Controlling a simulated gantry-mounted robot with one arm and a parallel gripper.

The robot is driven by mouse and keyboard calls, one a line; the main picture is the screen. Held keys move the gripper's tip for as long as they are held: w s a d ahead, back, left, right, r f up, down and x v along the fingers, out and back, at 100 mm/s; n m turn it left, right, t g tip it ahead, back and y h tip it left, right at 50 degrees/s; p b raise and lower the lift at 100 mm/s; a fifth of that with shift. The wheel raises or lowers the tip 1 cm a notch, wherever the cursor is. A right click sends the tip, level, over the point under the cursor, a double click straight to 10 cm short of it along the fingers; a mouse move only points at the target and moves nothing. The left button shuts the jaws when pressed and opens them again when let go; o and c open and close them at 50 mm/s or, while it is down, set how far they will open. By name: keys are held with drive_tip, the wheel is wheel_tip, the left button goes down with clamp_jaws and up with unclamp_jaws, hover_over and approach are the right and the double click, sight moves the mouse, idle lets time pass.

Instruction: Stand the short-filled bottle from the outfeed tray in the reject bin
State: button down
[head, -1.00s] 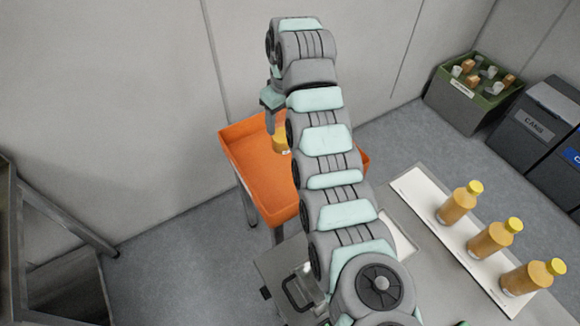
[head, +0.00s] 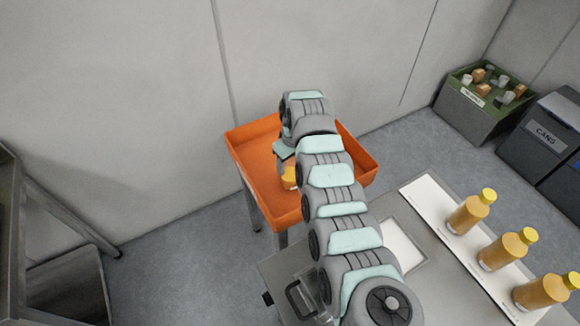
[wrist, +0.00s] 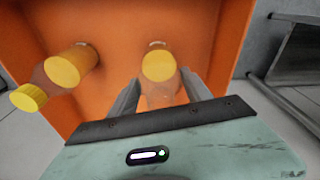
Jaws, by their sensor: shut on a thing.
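The orange reject bin (head: 262,165) stands on legs beyond the bench. My gripper (wrist: 158,92) is shut on a bottle (wrist: 160,68), one finger on each side, inside the bin's outline. This bottle has a yellow-orange lower part and a clear part above; its top is hidden by my gripper. In the head view the held bottle (head: 290,178) shows partly below my wrist; I cannot tell whether it touches the bin floor. Another part-clear bottle (wrist: 62,68) with a yellow cap stands in the bin to the left in the wrist view. The outfeed tray (head: 425,190) holds several capped bottles.
A green crate (head: 470,112) and a dark cans bin (head: 540,130) stand at the far right. A metal frame (head: 55,215) stands at the left. The bin floor right of the held bottle is clear in the wrist view.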

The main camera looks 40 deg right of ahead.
drive_tip(key=shift+f, duration=0.9)
drive_tip(key=shift+f, duration=0.2)
drive_tip(key=shift+c, duration=2.3)
unclamp_jaws()
drive_tip(key=r, duration=0.4)
drive_tip(key=s+r+p, duration=0.1)
drive_tip(key=r, duration=0.7)
drive_tip(key=shift+s+r+p, duration=0.1)
drive_tip(key=shift+s+p, duration=0.15)
drive_tip(key=shift+p, duration=0.15)
